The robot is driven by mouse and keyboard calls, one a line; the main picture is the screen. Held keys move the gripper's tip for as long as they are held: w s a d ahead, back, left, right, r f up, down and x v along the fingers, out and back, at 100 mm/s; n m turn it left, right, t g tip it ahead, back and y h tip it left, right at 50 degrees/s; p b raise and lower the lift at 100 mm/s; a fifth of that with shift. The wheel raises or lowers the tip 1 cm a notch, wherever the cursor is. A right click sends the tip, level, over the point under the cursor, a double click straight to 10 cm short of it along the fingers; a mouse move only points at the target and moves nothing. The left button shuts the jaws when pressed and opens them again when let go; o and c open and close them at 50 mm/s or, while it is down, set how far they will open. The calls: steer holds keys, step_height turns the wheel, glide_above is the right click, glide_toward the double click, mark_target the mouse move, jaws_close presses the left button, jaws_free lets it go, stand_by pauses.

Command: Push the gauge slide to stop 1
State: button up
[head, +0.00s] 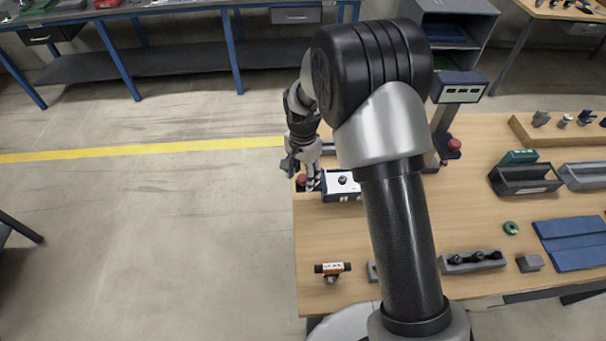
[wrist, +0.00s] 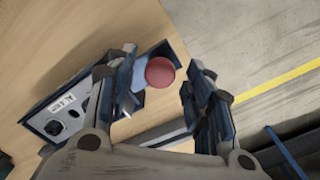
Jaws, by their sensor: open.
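My gripper (head: 306,172) points down at the left edge of the wooden table (head: 390,275), with its fingers apart. In the wrist view my gripper (wrist: 158,72) has a round red knob (wrist: 160,72) in the gap between its open fingers; I cannot tell whether either finger touches it. The red knob (head: 301,179) also shows in the head view, beside the fingers. A white-topped box with a black knob (head: 342,181) stands just to its right; the box (wrist: 68,118) is labelled in the wrist view. Stop marks are not readable, and the fingers hide part of the slide.
A grey bar (wrist: 165,135) lies close by the fingers in the wrist view. A post with a display (head: 459,87) and a red button (head: 453,146) stand farther right. Open floor (head: 150,230) lies left of the table.

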steer(key=shift+c, duration=0.4)
jaws_close()
stand_by(0.4)
